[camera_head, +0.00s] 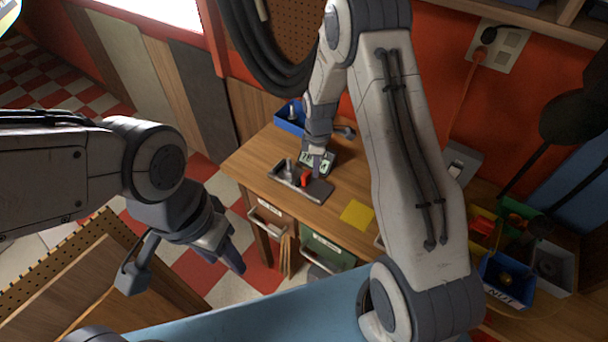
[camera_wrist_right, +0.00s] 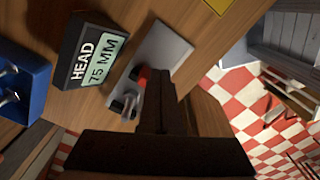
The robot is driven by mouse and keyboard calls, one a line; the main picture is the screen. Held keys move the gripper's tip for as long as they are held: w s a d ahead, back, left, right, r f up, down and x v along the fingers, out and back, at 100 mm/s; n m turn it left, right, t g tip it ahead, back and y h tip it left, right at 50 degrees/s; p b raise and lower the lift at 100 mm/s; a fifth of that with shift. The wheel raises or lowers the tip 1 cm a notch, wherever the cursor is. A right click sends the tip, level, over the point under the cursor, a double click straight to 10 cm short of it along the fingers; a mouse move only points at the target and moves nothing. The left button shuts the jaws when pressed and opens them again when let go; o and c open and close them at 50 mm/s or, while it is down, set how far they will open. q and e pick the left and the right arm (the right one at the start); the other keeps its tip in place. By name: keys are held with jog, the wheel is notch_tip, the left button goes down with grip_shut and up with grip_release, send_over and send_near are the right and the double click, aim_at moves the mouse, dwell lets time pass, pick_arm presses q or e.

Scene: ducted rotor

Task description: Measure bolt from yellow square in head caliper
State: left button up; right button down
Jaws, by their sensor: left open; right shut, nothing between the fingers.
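The head caliper (camera_head: 314,194) is a grey plate with a red part (camera_head: 305,177) on the wooden bench. A metallic bolt (camera_head: 289,167) is at its left end and also shows in the right wrist view (camera_wrist_right: 130,101). Its display (camera_wrist_right: 104,62) reads HEAD, 75 MM. The yellow square (camera_head: 357,214) lies bare to the right of the caliper. My right gripper (camera_head: 318,172) is shut and empty, with its fingertips close to the red part; contact is unclear. My left gripper (camera_head: 238,262) is open and empty, away from the bench at lower left.
A blue bin (camera_head: 288,119) with bolts stands behind the caliper, at the bench's back left. Several coloured bins, including a blue NUT bin (camera_head: 507,281), stand at the right. A grey switch box (camera_head: 461,161) is by the red wall. Bench is clear around the yellow square.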

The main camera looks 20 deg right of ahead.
aim_at(303, 174)
jog(key=shift+f, duration=0.1)
dwell(0.5)
jog(key=shift+f+b, duration=2.05)
jog(key=shift+f, duration=0.7)
jog(key=shift+w, duration=0.1)
jog(key=shift+w+a, duration=0.9)
jog(key=shift+w, duration=0.2)
jog(key=shift+w+a, duration=0.15)
jog(key=shift+w+a+b, duration=0.35)
jog(key=shift+w+a, duration=0.35)
jog(key=shift+w, duration=0.25)
jog(key=shift+s, duration=0.1)
jog(key=shift+s+d, duration=0.35)
jog(key=shift+s, duration=0.05)
